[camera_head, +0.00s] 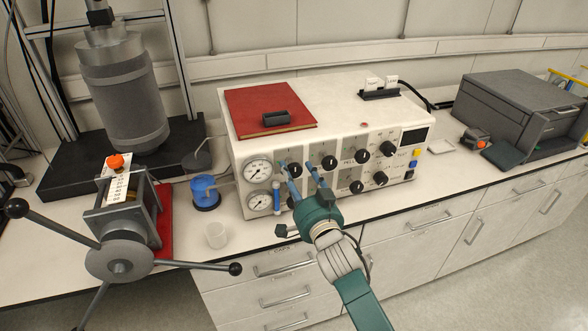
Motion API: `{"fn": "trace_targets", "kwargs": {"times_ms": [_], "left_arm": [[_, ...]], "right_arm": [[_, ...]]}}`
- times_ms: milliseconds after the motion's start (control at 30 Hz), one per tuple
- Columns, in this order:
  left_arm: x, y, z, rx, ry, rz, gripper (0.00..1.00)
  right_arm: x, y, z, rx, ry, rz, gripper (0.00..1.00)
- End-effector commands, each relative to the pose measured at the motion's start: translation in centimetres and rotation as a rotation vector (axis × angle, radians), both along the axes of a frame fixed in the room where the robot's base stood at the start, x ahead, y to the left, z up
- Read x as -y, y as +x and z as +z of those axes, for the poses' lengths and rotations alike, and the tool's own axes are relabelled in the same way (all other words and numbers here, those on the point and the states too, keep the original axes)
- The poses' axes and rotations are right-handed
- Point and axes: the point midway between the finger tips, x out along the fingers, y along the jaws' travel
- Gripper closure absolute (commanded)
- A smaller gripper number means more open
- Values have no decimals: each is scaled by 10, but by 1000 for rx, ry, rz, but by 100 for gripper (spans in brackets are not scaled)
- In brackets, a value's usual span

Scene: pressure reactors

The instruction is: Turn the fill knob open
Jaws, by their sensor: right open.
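The white control unit (335,112) stands on the bench with several black knobs on its front panel. The upper-left knob (295,170) is beside the gauges, with more knobs to its right, among them a second (329,162) and a third (362,156). The labels are too small to read surely, so I cannot tell which is the fill knob. My right gripper (296,164) is open at the panel, its blue fingers on either side of the upper-left knob. Contact cannot be made out. The gripper partly hides the lower-left knobs. My left gripper is not in view.
Two round gauges (258,170) sit left of the knobs. A red book (268,108) lies on the unit. A press with a spoked handwheel (119,261) and a small white beaker (215,235) stand left. A dark grey printer-like box (522,105) stands right.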

Motion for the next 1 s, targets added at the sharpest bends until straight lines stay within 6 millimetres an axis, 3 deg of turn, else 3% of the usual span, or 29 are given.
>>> {"fn": "trace_targets", "kwargs": {"times_ms": [200, 500, 733, 1000], "left_arm": [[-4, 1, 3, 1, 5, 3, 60], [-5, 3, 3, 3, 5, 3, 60], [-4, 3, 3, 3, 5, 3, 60], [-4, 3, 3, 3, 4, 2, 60]], "right_arm": [[-5, 15, 0, 0, 0, 0, 47], [-5, 17, -1, -1, 0, 1, 47], [-5, 16, -1, -1, 0, 0, 93], [-5, 16, -1, 3, -17, 1, 93]]}}
